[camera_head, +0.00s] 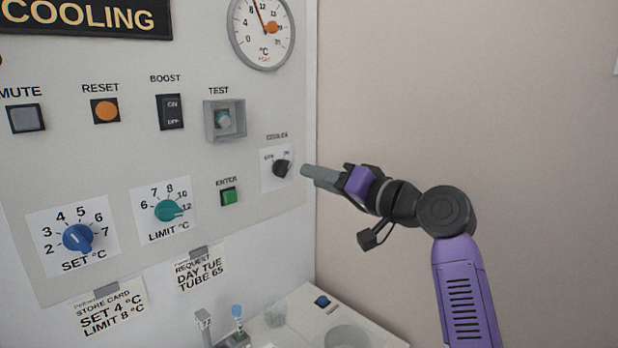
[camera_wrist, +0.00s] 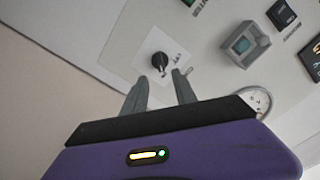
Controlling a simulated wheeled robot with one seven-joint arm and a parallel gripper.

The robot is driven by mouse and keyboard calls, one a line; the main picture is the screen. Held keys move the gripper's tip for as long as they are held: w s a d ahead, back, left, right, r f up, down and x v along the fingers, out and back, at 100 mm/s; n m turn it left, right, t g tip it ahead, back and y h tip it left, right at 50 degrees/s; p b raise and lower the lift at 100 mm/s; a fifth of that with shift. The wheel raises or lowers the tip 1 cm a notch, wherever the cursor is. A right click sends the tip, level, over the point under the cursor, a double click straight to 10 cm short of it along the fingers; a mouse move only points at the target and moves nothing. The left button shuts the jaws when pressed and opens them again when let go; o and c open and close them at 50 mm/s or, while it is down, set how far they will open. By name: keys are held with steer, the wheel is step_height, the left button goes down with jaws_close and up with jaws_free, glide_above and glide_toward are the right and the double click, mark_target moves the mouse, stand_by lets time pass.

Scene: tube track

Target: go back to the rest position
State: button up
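My gripper (camera_head: 307,170) is in front of the right edge of the cooling panel, fingers pointing left at it. In the wrist view my gripper (camera_wrist: 160,75) has its two grey fingers apart with nothing held between them. The black cooler knob (camera_head: 282,168) sits on a white label just left of the fingertips. In the wrist view the knob (camera_wrist: 160,61) lies ahead of the gap between the fingers, apparently clear of both. Its exact setting is too small to tell. My arm is stretched forward and bent.
The panel (camera_head: 150,110) carries a blue set dial (camera_head: 78,237), a teal limit dial (camera_head: 168,210), a green enter button (camera_head: 229,196), a guarded test button (camera_head: 224,120) and a gauge (camera_head: 262,30). A white bench (camera_head: 295,325) with a tube is below.

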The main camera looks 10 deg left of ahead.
steer(key=shift+d, duration=0.1)
step_height(320, 180, up, 4)
steer(key=w+d+t, duration=0.1)
steer(key=d+t, duration=0.1)
steer(key=t, duration=0.1)
steer(key=d+f+m+t+h, duration=0.2)
steer(key=d+f+t+h, duration=0.1)
steer(key=d, duration=0.2)
steer(key=s+d+f+m+t+h, duration=0.15)
steer(key=s+d+f+h, duration=0.35)
steer(key=s+f, duration=0.5)
steer(key=s+d+f+m+t+h, duration=0.1)
steer(key=s+d+f+t+h, duration=0.15)
steer(key=s+d+f, duration=0.7)
steer(key=s+d+f+g+h, duration=0.1)
steer(key=s+f, duration=0.3)
steer(key=s, duration=0.9)
steer(key=s+d+f+n+g+h, duration=0.1)
steer(key=s+f+g, duration=0.2)
steer(key=s, duration=1)
steer(key=s+d+f+n+g+h, duration=0.1)
steer(key=s+f+g, duration=0.1)
steer(key=s+f, duration=0.5)
steer(key=s, duration=0.5)
steer(key=shift+s+h, duration=0.35)
steer(key=shift+s, duration=0.05)
